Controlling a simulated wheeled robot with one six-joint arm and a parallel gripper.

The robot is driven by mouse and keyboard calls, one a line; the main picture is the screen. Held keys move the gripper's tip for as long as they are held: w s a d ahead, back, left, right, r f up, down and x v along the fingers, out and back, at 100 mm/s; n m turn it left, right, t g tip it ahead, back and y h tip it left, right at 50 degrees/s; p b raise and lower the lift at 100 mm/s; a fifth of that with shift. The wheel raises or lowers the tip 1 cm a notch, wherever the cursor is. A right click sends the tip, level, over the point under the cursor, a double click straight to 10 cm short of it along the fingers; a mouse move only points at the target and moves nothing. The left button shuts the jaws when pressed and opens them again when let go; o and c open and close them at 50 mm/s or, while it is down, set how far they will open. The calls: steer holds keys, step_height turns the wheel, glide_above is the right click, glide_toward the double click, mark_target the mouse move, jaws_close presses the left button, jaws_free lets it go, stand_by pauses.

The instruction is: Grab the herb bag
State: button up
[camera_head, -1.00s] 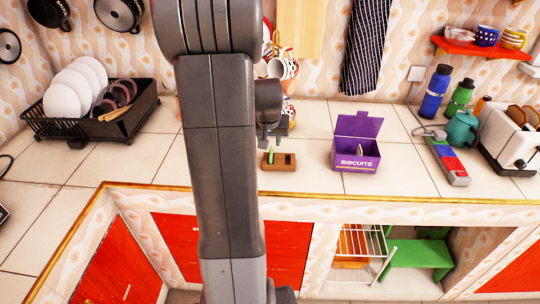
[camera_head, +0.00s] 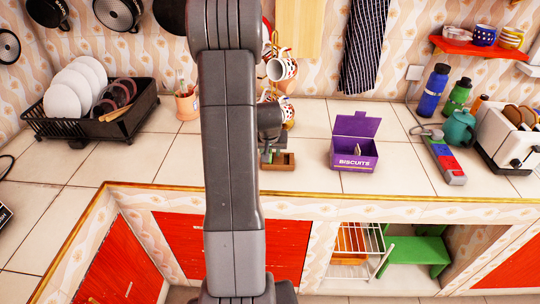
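My gripper (camera_head: 268,154) points down at the small brown wooden tray (camera_head: 286,166) on the counter, left of the purple biscuit box. Its fingertips are at the tray's left part, very small and partly behind my arm. Whether they are apart or closed on something does not show. No herb bag can be made out clearly now. A small green item showed in the tray's left part earlier; that spot is now covered by the gripper.
An open purple biscuit box (camera_head: 355,162) stands right of the tray, with a small pale item inside. Patterned mugs (camera_head: 282,70) hang behind the gripper. A dish rack (camera_head: 60,128) stands left; a toaster (camera_head: 512,140) stands right. The counter left of my arm has bare tiles.

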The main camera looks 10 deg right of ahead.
steer(key=shift+f, duration=0.15)
jaws_close()
